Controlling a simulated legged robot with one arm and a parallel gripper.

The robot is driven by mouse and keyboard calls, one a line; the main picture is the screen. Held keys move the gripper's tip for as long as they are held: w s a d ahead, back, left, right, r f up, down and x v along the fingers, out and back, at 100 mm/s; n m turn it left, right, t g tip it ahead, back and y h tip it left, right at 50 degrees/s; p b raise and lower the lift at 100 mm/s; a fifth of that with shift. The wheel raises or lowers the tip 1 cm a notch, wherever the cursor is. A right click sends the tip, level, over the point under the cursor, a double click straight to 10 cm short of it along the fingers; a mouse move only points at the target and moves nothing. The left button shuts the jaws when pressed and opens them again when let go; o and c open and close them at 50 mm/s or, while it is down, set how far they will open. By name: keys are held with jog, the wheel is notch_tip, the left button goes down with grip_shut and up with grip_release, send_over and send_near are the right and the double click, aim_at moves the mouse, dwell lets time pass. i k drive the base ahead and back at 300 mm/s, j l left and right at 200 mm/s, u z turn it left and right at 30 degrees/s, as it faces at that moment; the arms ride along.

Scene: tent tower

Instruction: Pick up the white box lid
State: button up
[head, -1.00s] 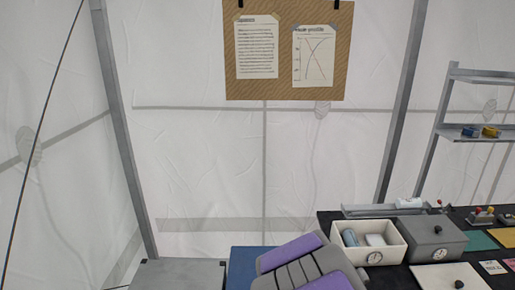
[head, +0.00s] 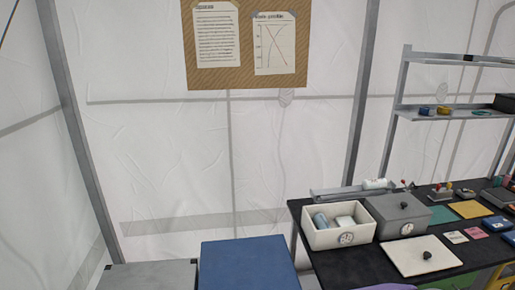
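The white box lid (head: 408,263) lies flat on the black table at the lower right, with a black knob on top. The open white box (head: 351,238) stands just behind and left of it, apart from it. The box holds a grey-blue roll (head: 321,221) and a white item (head: 345,222), and has a round dial mark on its front. My gripper is not in view, so its state is hidden.
A grey box with its lid on (head: 385,225) stands right of the white box. The black table (head: 338,268) also carries coloured cards and small parts at the right. A blue block (head: 245,265) and a grey case (head: 150,275) stand left of the table.

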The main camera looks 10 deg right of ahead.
aim_at(411, 256)
jog(key=z, duration=1.5)
